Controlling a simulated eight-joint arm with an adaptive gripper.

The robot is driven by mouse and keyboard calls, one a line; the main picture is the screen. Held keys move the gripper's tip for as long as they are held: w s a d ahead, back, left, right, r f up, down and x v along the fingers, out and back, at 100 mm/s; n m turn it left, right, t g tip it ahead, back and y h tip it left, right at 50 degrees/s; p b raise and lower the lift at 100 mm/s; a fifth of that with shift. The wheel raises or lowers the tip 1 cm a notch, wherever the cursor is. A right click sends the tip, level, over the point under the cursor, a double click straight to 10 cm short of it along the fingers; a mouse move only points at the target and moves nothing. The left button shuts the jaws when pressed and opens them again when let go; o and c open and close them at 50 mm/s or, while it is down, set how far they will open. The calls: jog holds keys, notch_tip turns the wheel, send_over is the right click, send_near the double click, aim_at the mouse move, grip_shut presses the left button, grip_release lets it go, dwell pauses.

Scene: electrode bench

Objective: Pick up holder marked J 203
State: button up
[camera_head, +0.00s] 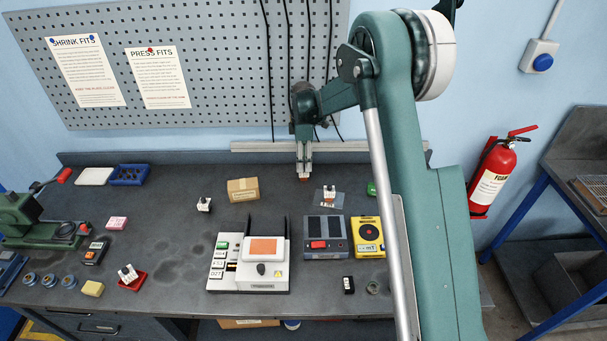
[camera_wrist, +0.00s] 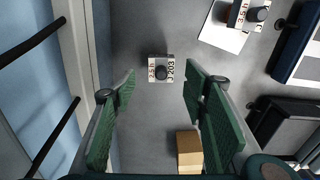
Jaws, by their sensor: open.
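The holder marked J 203 (camera_wrist: 160,68) stands on the bench in the wrist view. It is a small pale block with a dark round knob on top; one side label reads J 203, the other seems to read 2.5 h. My gripper (camera_wrist: 160,82) is open and empty, with a green finger on each side of the holder in the picture and gaps on both sides.
A similar holder (camera_head: 329,194) stands on a pale sheet to the right; it also shows in the wrist view (camera_wrist: 243,14). A cardboard box (camera_head: 243,189) is to the left. Another holder (camera_head: 204,204) stands farther left. Devices (camera_head: 324,250) fill the front.

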jog(key=shift+f, duration=0.55)
jog(key=shift+s+d+f, duration=0.1)
jog(key=shift+f, duration=2.55)
jog(key=c, duration=1.2)
jog(key=shift+c, duration=0.2)
jog(key=shift+r, duration=0.2)
jog(key=shift+r, duration=4.85)
